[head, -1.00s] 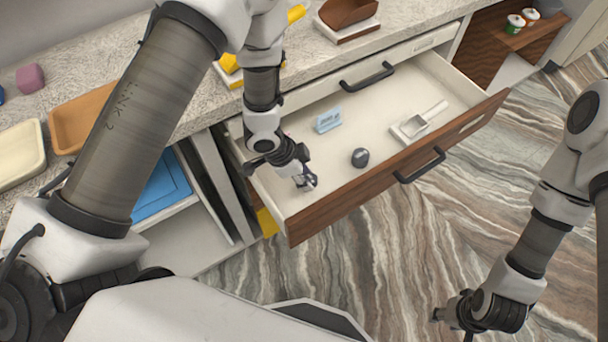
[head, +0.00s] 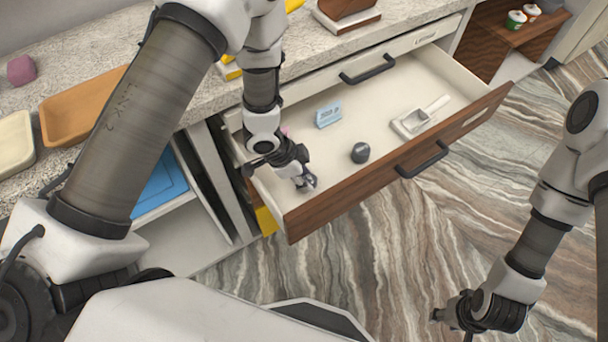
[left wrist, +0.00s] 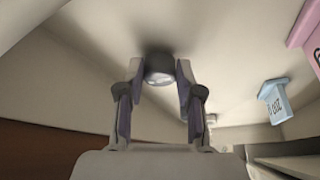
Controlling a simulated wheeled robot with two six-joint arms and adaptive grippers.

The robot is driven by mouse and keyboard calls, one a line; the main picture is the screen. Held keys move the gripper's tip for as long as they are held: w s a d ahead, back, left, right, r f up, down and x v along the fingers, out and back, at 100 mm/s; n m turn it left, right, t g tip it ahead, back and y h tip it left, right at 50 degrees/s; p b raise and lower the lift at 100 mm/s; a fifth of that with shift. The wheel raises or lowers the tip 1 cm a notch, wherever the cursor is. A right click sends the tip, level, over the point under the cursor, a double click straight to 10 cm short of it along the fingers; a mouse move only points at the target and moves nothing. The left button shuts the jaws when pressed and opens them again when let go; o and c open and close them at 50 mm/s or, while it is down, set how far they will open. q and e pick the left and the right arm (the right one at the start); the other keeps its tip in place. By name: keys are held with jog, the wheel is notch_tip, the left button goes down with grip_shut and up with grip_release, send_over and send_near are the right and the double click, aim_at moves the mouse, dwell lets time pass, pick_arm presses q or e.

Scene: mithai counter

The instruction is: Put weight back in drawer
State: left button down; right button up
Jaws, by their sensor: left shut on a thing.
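The drawer (head: 352,192) is pulled open, with a wooden front and a pale inside. My left gripper (head: 306,182) is inside it near the left end, pointing down. It is shut on a small shiny grey weight, which shows between the fingertips in the left wrist view (left wrist: 159,69). Whether the weight touches the drawer floor I cannot tell. A dark grey weight (head: 360,153) stands on the drawer floor to the right of this gripper. My right gripper (head: 452,312) hangs over the floor, away from the drawer; its fingers are too unclear to judge.
The drawer also holds a blue label block (head: 328,114), which shows in the left wrist view (left wrist: 274,100), and a white scoop in a holder (head: 412,121). A pink label block (left wrist: 306,32) is near too. The counter with an orange tray (head: 82,104) lies behind.

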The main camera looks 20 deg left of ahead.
pick_arm(q)
jog(key=shift+f, duration=0.2)
jog(key=c, duration=0.7)
grip_release()
jog(key=v, duration=1.2)
